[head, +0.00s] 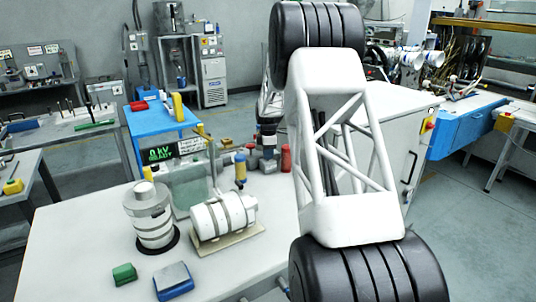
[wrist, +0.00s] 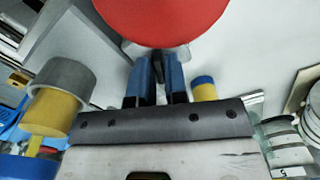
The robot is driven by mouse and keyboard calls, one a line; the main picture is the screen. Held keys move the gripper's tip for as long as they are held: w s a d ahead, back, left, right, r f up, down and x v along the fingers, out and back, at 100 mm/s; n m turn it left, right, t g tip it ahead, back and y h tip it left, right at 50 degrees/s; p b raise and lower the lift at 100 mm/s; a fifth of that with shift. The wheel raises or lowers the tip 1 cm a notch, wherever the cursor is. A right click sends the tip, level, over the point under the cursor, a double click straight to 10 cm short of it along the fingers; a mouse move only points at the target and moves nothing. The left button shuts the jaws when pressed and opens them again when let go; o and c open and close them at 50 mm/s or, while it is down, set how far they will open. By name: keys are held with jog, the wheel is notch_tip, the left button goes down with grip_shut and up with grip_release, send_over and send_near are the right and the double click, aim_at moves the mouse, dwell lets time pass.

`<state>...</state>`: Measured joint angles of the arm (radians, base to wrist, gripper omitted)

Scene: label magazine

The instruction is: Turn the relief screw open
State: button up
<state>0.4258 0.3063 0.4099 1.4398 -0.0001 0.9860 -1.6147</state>
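My gripper (wrist: 160,62) shows in the wrist view as two blue fingers, close together, with a dark strip between them. Their tips point toward a large red round part (wrist: 160,15) at the top of the view. A small grey piece shows at the tips, just below the red edge. I cannot tell whether the fingers touch or hold anything. No relief screw can be made out clearly. In the head view, my white arm hides much of the bench's right side. A red cylinder (head: 286,158) stands just left of the arm.
A yellow and blue post (head: 240,170) stands near a display box (head: 163,152) reading "0 kV". A banded cylinder (head: 224,216) lies on a board, and another (head: 150,214) stands upright. Green (head: 124,274) and blue (head: 173,281) blocks lie in front.

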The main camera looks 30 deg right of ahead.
jog(key=o, duration=0.3)
jog(key=shift+o, duration=0.2)
jog(key=shift+r, duration=0.1)
jog(key=shift+r, duration=3.8)
